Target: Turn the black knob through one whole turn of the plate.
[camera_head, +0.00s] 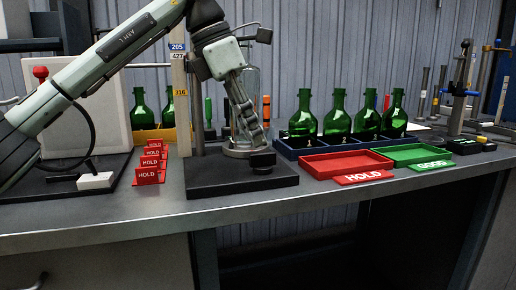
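My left arm comes in from the left, and my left gripper (258,142) points down over a black base (225,183) on the bench. A small black knob-like block (262,160) is just below the fingertips, near the base's right side. I cannot tell if the fingers touch it or how far apart they are. A clear glass cylinder (252,82) with a pale round foot stands behind the gripper, partly hidden by it. No separate plate can be made out clearly. My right gripper is not in view.
A post with number tags (179,92) stands left of the gripper. Red HOLD signs (148,174) are to its left. Green bottles (337,115) stand in a blue rack at right, behind a red tray (345,162) and a green tray (412,154). The bench front is clear.

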